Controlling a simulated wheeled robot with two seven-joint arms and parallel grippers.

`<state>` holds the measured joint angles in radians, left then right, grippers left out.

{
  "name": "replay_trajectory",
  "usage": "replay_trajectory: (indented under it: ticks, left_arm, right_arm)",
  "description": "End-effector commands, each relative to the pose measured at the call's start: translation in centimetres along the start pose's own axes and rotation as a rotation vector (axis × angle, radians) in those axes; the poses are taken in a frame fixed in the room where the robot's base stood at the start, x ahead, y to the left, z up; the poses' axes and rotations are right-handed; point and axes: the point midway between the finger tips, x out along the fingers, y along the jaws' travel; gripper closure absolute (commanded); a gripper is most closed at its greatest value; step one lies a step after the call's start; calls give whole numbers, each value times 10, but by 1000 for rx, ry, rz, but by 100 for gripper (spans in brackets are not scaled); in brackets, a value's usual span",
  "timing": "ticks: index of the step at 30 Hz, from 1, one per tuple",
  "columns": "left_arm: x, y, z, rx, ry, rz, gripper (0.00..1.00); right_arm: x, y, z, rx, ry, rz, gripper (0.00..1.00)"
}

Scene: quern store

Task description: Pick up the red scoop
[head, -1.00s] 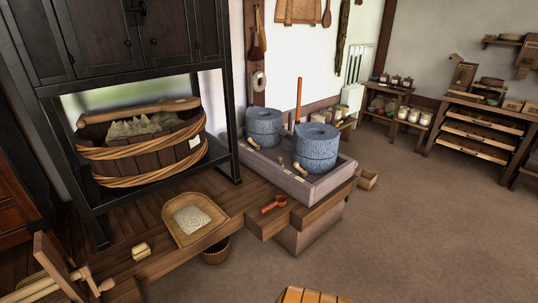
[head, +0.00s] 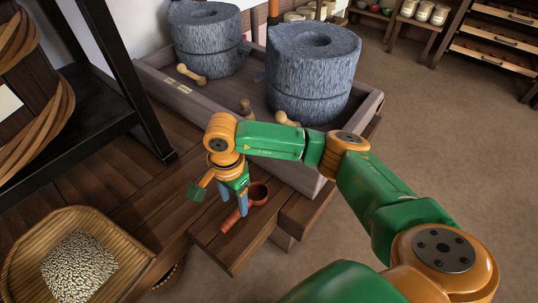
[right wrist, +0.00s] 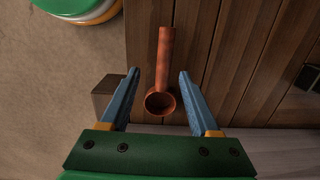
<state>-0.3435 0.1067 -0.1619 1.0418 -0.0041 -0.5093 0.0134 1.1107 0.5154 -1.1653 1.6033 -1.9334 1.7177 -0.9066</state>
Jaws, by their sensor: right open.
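The red scoop (head: 243,208) lies on the wooden bench (head: 230,248), in front of the stone mills' trough. Its round bowl is at the right and its handle points to the lower left in the head view. My right gripper (head: 232,208) is open above the scoop and partly covers it. In the right wrist view the scoop (right wrist: 163,85) lies between the two blue fingers of the open gripper (right wrist: 157,74), with its bowl nearer the palm and its handle pointing away. Neither finger visibly touches it. My left gripper is not in view.
Two stone mills (head: 312,75) stand in a wooden trough (head: 190,105) just behind the scoop. A woven tray (head: 25,245) of grain sits at the lower left. A black frame (head: 110,90) stands at the left. Open floor (head: 445,140) lies to the right.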

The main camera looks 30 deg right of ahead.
Motion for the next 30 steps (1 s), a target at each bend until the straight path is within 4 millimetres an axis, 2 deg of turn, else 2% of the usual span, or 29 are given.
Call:
replay_trajectory:
  ticks: [5,13,21,23,28,30]
  left_arm:
    - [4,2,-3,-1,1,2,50]
    - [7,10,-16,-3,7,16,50]
    - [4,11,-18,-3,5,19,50]
    - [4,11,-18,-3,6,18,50]
    - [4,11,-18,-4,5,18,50]
    - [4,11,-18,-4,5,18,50]
  right_arm:
    - [14,-1,-9,-18,45,-5,38]
    - [65,-8,-12,-14,40,-3,38]
    - [70,-9,-12,-15,39,-6,38]
    - [70,-9,-12,-14,39,-6,51]
    - [70,-9,-12,-14,39,-6,97]
    - [70,-9,-12,-14,39,-6,100]
